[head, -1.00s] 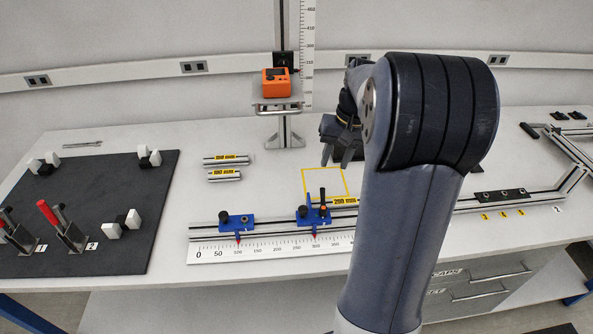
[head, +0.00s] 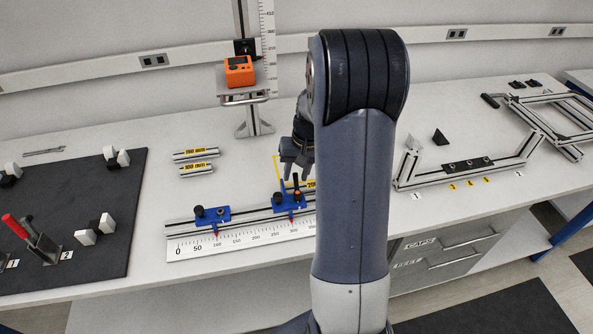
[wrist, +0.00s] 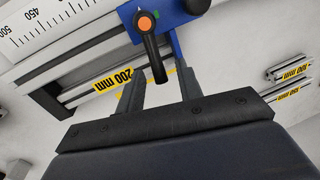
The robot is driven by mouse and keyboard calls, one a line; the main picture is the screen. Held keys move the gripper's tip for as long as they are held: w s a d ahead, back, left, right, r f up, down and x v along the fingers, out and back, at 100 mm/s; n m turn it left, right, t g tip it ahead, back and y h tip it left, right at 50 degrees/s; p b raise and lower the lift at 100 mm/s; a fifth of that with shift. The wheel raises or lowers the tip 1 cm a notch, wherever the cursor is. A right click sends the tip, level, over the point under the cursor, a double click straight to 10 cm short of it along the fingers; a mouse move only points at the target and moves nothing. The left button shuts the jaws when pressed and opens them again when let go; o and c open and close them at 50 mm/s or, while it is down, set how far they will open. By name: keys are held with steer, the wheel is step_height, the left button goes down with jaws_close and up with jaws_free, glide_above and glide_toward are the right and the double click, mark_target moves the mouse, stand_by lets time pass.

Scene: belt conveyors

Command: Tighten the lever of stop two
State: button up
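A blue stop (head: 289,203) sits on the aluminium rail, at the right of two blue stops. Its black lever has an orange cap (wrist: 145,22) and points down the picture toward my gripper in the wrist view. My gripper (wrist: 160,76) is open, its fingers on either side of the lever's tip line, with nothing held. Whether a finger touches the lever cannot be told. In the head view my gripper (head: 296,170) hangs just behind and above this stop, partly hidden by my arm. The other blue stop (head: 211,215) stands farther left.
A ruler (head: 235,241) runs along the rail's front. A bar marked 200 mm (wrist: 113,80) lies close beside my gripper. Two shorter bars (head: 196,154) lie behind the rail. An orange device (head: 239,71) stands on a raised platform. A dark board (head: 70,210) with clamps is at left.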

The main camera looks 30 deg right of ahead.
steer(key=shift+c, duration=0.3)
jaws_close()
steer(key=shift+s+d+m, duration=0.1)
steer(key=shift+d+m, duration=0.05)
steer(key=shift+m, duration=0.15)
steer(key=m, duration=0.1)
steer(key=d+m+b, duration=0.1)
steer(key=shift+s+m, duration=0.3)
steer(key=shift+s, duration=0.05)
steer(key=shift+s+d+m+t+h, duration=0.35)
steer(key=shift+s+m, duration=0.6)
steer(key=shift+m, duration=1.3)
steer(key=shift+s+d+m+t+h, duration=0.15)
steer(key=shift+s+m+h, duration=0.6)
steer(key=shift+m, duration=1.55)
steer(key=shift+s+d+m+t+h, duration=0.25)
steer(key=shift+s+m, duration=0.95)
steer(key=shift+m, duration=1.05)
